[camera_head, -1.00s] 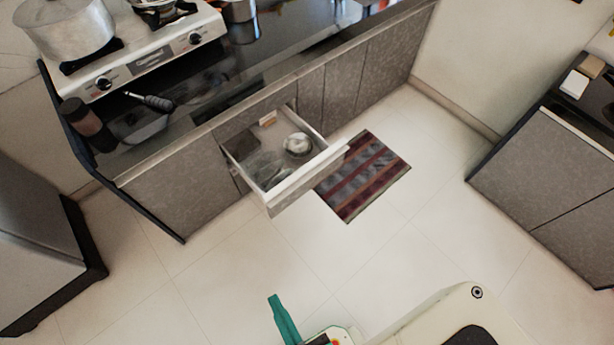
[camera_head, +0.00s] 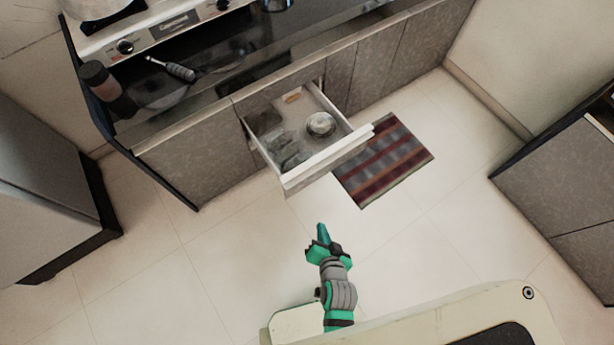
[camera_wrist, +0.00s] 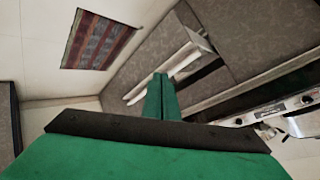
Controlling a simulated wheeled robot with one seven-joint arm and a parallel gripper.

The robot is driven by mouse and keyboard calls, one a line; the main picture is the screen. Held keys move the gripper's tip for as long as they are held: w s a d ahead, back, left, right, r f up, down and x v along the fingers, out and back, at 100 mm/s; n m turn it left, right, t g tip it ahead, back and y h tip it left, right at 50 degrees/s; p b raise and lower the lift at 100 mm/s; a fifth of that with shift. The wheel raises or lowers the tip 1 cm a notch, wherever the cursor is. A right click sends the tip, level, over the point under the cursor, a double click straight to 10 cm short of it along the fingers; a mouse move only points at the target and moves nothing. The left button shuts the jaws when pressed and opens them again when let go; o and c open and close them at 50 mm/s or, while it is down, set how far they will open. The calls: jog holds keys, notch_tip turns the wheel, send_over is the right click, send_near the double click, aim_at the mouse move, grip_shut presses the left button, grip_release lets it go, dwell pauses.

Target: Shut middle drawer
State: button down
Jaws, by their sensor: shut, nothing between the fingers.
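The open drawer (camera_head: 310,137) sticks out of the grey cabinet under the counter in the head view, its white front panel (camera_head: 328,157) facing my side. A round light-coloured item (camera_head: 321,124) and some clear items lie inside it. My gripper (camera_head: 322,232) is green and shut, with nothing in it, over the floor in front of the drawer and apart from it. In the wrist view my shut fingers (camera_wrist: 160,84) point toward the drawer (camera_wrist: 168,72), whose lower part they partly cover.
A striped mat (camera_head: 384,160) lies on the floor right of the drawer. The counter with a stove (camera_head: 165,30) stands behind. A grey cabinet (camera_head: 560,190) is at the right and a grey appliance (camera_head: 45,190) at the left. The floor between is clear.

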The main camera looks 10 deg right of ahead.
jog(key=w+d+f+m+g+y, duration=0.1)
jog(key=w+d+f+m+y, duration=0.15)
jog(key=w, duration=0.45)
jog(key=m+y, duration=0.2)
jog(key=m, duration=0.1)
send_near(306, 177)
jog(key=shift+w+a+f, duration=0.15)
jog(key=shift+w+a, duration=0.35)
jog(key=shift+w, duration=0.25)
jog(key=shift+w+a+f, duration=0.15)
jog(key=shift+w+a, duration=0.35)
jog(key=shift+w, duration=0.3)
jog(key=shift+w+a+f, duration=0.15)
jog(key=shift+w+a, duration=0.35)
jog(key=shift+w, duration=0.25)
jog(key=shift+w, duration=0.1)
